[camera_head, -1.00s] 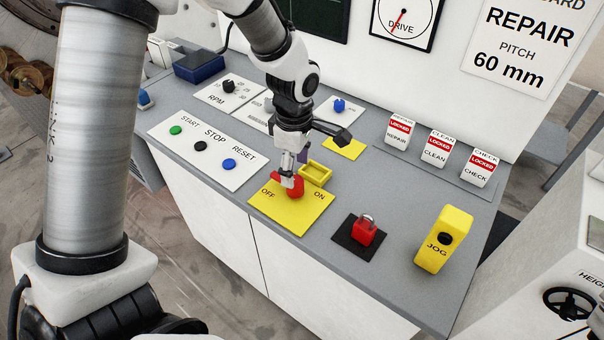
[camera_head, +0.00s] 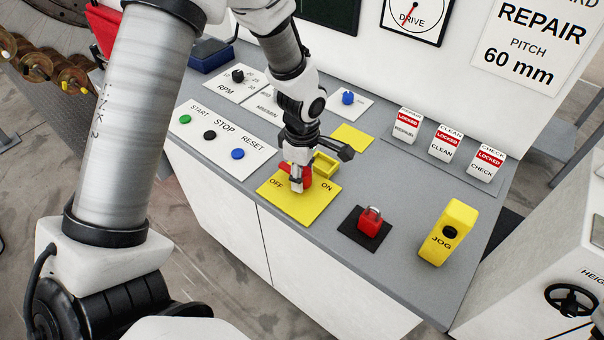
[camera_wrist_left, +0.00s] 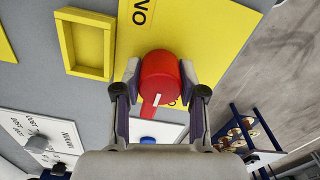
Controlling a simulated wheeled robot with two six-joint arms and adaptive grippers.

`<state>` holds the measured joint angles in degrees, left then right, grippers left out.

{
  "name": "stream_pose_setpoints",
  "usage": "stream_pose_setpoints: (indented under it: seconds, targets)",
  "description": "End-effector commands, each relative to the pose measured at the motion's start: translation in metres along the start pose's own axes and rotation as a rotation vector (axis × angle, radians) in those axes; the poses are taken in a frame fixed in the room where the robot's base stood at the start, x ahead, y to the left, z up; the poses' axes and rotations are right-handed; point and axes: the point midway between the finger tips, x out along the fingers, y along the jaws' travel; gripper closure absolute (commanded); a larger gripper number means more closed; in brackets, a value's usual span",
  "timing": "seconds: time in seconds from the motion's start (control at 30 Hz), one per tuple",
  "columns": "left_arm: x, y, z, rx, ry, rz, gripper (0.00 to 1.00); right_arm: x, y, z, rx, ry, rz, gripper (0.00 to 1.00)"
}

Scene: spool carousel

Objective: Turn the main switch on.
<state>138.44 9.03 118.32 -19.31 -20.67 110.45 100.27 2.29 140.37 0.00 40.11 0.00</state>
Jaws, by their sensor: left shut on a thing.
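The main switch is a red knob (camera_head: 305,180) on a yellow plate (camera_head: 305,210) marked OFF at left and ON at right. A red part of it sticks out to the upper left, on the OFF side. My left gripper (camera_head: 297,182) comes down on the knob from above and partly hides it. In the left wrist view the red knob (camera_wrist_left: 160,75) sits between the two fingers of the left gripper (camera_wrist_left: 160,82), which are shut on its sides. A short white mark shows on the knob. My right gripper is not in view.
A small yellow open box (camera_head: 325,163) stands just behind the plate. A red padlock (camera_head: 369,224) on a black plate and a yellow JOG box (camera_head: 447,232) are to the right. Push buttons (camera_head: 210,135) lie left. Several LOCKED blocks (camera_head: 446,142) stand back right.

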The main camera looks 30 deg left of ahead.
Motion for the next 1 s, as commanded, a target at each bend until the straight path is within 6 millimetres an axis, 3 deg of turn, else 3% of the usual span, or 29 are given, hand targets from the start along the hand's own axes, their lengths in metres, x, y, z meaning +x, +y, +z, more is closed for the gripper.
stream_pose_setpoints:
  seconds: [0.47,1.0]
  targets:
    - [0.003,-0.003,0.000,0.104,0.001,-0.010,0.94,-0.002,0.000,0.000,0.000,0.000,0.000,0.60]
    - [0.002,-0.002,0.000,0.566,-0.001,-0.011,0.94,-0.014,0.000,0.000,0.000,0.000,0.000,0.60]
